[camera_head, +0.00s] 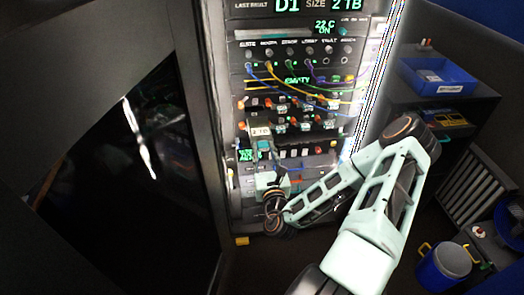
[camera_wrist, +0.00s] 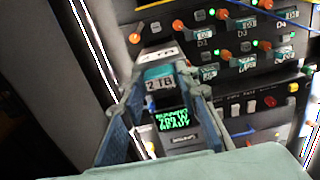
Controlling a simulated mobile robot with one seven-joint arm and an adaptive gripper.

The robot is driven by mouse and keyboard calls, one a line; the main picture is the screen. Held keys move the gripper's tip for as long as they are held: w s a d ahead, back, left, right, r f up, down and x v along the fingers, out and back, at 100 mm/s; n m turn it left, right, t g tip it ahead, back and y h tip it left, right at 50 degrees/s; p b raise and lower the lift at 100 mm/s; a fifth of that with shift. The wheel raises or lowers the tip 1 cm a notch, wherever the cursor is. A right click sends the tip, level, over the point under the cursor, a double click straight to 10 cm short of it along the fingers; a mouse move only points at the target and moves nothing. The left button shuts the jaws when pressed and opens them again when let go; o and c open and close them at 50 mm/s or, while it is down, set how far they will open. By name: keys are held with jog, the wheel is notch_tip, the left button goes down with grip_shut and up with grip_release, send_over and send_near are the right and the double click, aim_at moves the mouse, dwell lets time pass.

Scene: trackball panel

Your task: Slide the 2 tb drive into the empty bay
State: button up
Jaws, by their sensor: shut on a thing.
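The 2 TB drive (camera_wrist: 158,76) is between my gripper's fingertips in the wrist view, with a teal front label and a white label on top. In the head view the drive (camera_head: 261,131) is at the left of the rack's drive rows. My gripper (camera_head: 264,148) is shut on it; its blue-grey fingers (camera_wrist: 155,88) flank the drive's front end. The drive's far end points at the rack face by the lower-left bay area. I cannot tell whether it has entered the bay, as the drive and fingers hide the opening.
Other drives with orange knobs and teal labels (camera_wrist: 232,62) sit to the right. Coloured cables (camera_head: 310,75) hang above the drive rows. A green-lit display (camera_wrist: 172,121) is below the held drive. An open dark door (camera_head: 130,150) stands left; a shelf with a blue bin (camera_head: 437,77) stands right.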

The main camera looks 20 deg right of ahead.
jog(key=shift+r+p, duration=0.15)
jog(key=shift+p, duration=0.6)
jog(key=p, duration=0.1)
send_near(257, 121)
jog(key=shift+w+d+f, duration=0.3)
jog(key=shift+w+f, duration=0.2)
jog(key=shift+w, duration=0.1)
jog(key=shift+r+p, duration=0.1)
jog(key=shift+p, duration=1.1)
dwell(0.9)
jog(key=shift+b+x, duration=0.35)
jog(key=shift+x, duration=4.6)
